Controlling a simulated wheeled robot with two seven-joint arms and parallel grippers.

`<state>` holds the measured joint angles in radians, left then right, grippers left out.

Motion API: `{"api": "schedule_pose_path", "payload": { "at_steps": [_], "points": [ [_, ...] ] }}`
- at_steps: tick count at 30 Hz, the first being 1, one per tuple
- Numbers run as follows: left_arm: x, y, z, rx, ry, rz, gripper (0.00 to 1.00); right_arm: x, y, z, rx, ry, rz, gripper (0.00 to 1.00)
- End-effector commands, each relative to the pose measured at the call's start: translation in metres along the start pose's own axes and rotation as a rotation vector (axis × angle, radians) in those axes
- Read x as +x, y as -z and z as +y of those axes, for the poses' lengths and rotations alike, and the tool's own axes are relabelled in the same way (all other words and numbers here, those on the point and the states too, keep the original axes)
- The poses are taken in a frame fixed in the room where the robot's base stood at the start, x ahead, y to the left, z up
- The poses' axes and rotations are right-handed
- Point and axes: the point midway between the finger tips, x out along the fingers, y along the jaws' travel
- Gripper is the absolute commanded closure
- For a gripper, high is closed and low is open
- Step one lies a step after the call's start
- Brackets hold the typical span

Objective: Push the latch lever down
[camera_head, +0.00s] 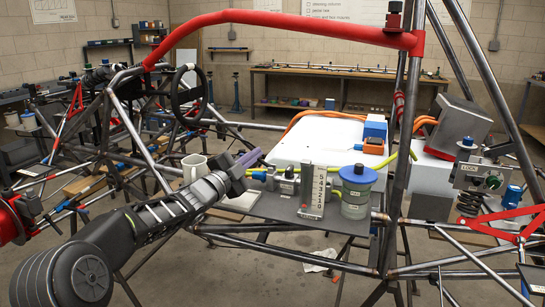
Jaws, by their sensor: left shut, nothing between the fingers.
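My left arm comes in from the lower left, and its gripper (258,156) is shut and empty. It is beside the left end of the grey shelf (270,206), at a small valve block (287,182); whether it touches anything there I cannot tell. Which part is the latch lever I cannot tell for sure. The LOCK box is well apart from my left gripper. My right gripper is not in view.
A numbered upright plate (313,192) and a clear jar with a blue lid (357,190) stand on the shelf. A white mug (194,168) is left of the gripper. Steel chassis tubes (401,150) and a red top tube (285,22) cross the view.

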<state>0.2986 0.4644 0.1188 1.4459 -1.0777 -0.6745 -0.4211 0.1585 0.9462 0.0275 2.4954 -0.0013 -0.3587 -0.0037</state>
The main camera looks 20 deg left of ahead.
Motion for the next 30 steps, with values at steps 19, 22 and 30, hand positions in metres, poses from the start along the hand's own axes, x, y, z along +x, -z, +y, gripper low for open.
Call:
{"api": "schedule_pose_path", "payload": {
  "at_steps": [19,22,30],
  "points": [
    [-0.002,-0.005,0.002,0.001,0.000,0.000,1.00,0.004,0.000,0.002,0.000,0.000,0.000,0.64],
    [-0.002,-0.005,0.002,0.001,0.000,0.000,1.00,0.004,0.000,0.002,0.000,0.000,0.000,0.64],
    [0.004,0.009,-0.006,0.002,0.001,0.003,1.00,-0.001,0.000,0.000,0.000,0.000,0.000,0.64]
  ]
}}
